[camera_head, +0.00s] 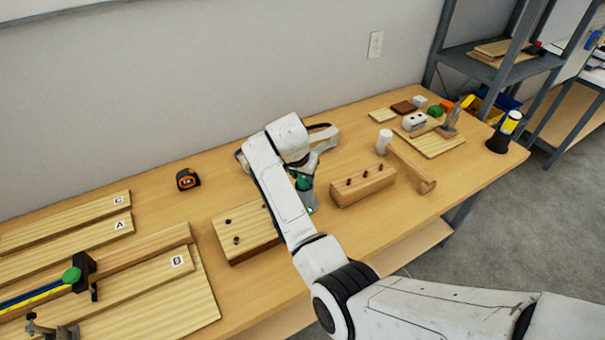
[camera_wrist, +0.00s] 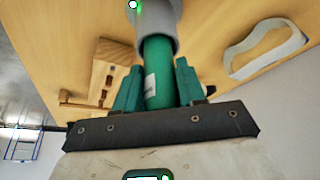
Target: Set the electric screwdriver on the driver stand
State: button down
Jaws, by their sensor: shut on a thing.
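The electric screwdriver, a green cylinder with a pale label (camera_wrist: 151,87), stands between the teal fingers of my gripper (camera_wrist: 158,90) in the wrist view. My gripper is shut on it. Its far end goes into a grey round cup with a small green light, which looks like the driver stand (camera_wrist: 161,30). I cannot tell how deep it sits. In the head view the green screwdriver (camera_head: 304,183) shows below my wrist, with the grey stand (camera_head: 312,202) under it, partly hidden by my arm.
A drilled wooden block (camera_head: 246,232) lies left of the stand and a pegged block (camera_head: 363,186) right. A mallet (camera_head: 410,170) lies further right. A pale looped item (camera_head: 327,138) lies behind. A tape measure (camera_head: 187,179) sits left, with bare table around it.

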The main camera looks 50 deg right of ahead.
jog(key=shift+s+f, duration=0.1)
jog(key=shift+f, duration=0.15)
jog(key=c, duration=0.9)
grip_release()
jog(key=shift+c, duration=0.2)
jog(key=p+v, duration=0.5)
jog(key=v, duration=0.6)
jog(key=shift+p, duration=0.3)
jog(key=shift+r, duration=0.1)
